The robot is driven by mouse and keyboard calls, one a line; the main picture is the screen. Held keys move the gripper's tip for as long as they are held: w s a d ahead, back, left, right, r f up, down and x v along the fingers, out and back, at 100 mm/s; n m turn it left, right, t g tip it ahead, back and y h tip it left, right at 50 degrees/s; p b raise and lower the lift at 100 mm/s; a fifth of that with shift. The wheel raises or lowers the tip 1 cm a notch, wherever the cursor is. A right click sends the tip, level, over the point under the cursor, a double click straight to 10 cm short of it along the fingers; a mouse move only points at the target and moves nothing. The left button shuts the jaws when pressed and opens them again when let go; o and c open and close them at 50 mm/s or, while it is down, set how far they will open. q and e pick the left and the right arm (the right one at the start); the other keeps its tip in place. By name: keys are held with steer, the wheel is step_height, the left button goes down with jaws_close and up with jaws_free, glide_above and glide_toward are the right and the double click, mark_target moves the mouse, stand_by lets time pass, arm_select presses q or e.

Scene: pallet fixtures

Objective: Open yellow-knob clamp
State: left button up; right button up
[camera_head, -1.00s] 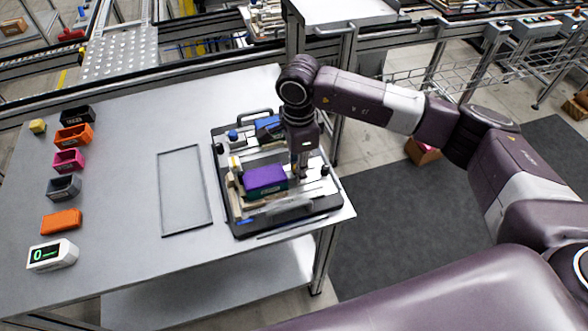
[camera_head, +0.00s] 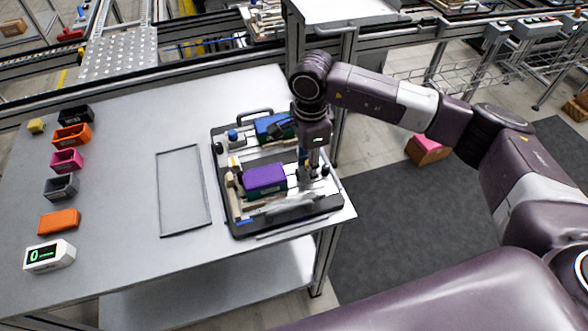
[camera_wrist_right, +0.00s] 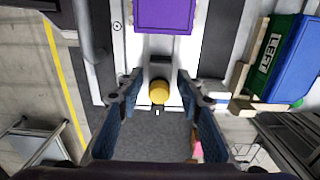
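The yellow knob (camera_wrist_right: 159,92) of a clamp shows in the middle of the right wrist view, near the edge of the pallet fixture (camera_wrist_right: 210,40). My right gripper (camera_wrist_right: 158,78) is open, with one finger to each side of the knob and a visible gap on both sides. I cannot tell how high the fingertips are above it. In the head view my right gripper (camera_head: 314,168) points down at the right side of the fixture plate (camera_head: 240,225), and the knob is not clearly seen there. My left gripper is not in view.
A purple-topped block (camera_head: 265,179) sits in the fixture, left of the gripper. Several small bins (camera_head: 68,159) line the table's left side. An empty rectangular outline (camera_head: 183,190) lies between.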

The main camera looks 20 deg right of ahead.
stand_by(0.4)
steer(key=shift+r+p, duration=1.8)
steer(key=shift+r, duration=2.2)
